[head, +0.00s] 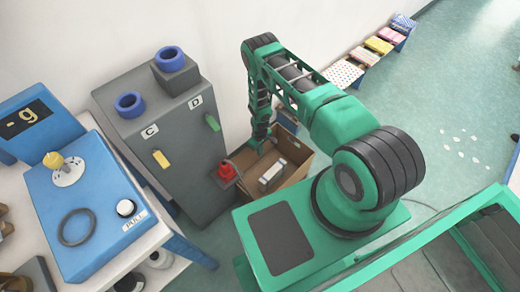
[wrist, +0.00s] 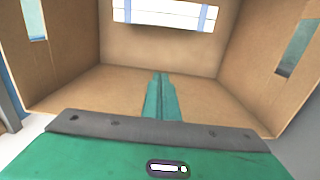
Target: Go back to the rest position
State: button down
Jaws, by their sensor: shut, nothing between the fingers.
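My green arm reaches over to the cardboard box (head: 297,152) on the floor beside the grey cabinet. My gripper (wrist: 160,80) shows in the wrist view with its two green fingers together and nothing between them. The fingers point into the box (wrist: 245,60), whose brown walls surround them. In the head view the end of my arm is at the box's back left side, and the fingertips are too small to make out. A pale block-like item (head: 271,176) lies in the box.
The grey cabinet (head: 150,140) carries two blue rings, with a red item (head: 226,172) near its lower right side. A table with a blue device (head: 85,205) stands at the left. A low bench (head: 375,48) with coloured stacks runs along the wall. Open floor lies at the right.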

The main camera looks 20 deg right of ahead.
notch_tip(320, 180, up, 3)
jog(key=shift+r, duration=0.1)
dwell(0.3)
